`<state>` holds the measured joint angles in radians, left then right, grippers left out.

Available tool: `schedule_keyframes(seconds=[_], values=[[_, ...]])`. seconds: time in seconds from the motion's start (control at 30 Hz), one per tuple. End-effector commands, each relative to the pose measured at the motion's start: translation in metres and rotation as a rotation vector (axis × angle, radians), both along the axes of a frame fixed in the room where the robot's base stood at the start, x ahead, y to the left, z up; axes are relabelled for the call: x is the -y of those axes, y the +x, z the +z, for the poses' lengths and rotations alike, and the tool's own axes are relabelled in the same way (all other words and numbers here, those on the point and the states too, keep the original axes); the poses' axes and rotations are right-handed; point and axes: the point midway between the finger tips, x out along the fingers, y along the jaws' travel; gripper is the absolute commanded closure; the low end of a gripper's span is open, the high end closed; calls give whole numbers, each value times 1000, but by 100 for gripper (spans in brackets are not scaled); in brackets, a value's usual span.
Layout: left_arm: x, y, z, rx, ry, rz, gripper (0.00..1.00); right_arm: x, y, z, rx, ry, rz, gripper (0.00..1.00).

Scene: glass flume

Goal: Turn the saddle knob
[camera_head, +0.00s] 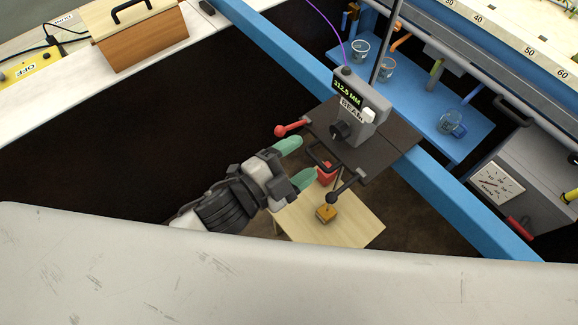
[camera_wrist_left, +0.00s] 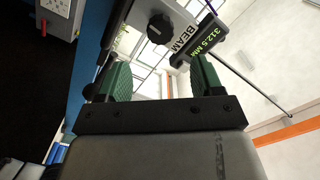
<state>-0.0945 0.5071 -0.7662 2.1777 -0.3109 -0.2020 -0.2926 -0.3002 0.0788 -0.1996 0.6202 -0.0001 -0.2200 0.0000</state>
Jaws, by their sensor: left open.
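A black round knob (camera_head: 340,131) sits on the side of a grey gauge box (camera_head: 370,112) marked BEAM, whose display reads 312.5 MM. The box stands on a dark saddle plate (camera_head: 392,146) on the blue rail. My left gripper (camera_head: 303,162) is open and empty, with green fingers, just left of the plate and apart from the knob. In the left wrist view the black knob (camera_wrist_left: 160,28) shows beyond the gap between the spread fingers (camera_wrist_left: 162,80). Which knob is the saddle knob is not labelled. My right gripper is not in view.
A red-ended lever (camera_head: 281,131), a black-ended lever (camera_head: 333,199) and a black handle (camera_head: 320,157) stick out from the plate near my left gripper. A small wooden table (camera_head: 350,228) stands below. The blue beam (camera_head: 450,190) runs diagonally past the plate.

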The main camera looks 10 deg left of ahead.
Motion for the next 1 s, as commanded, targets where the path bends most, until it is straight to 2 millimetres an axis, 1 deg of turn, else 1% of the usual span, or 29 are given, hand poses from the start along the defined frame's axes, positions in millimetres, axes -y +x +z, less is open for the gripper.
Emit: schedule_keyframes(seconds=[0.03, 0.1, 0.23, 1.0], values=[[-6, -6, -3, -1, 1, 1, 33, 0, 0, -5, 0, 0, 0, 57], [-12, -12, -3, -1, 1, 1, 33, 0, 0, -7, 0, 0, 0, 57], [-18, -17, -1, 0, 0, 1, 33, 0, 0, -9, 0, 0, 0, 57], [-18, -18, 0, 1, -1, 1, 33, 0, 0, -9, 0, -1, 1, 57]])
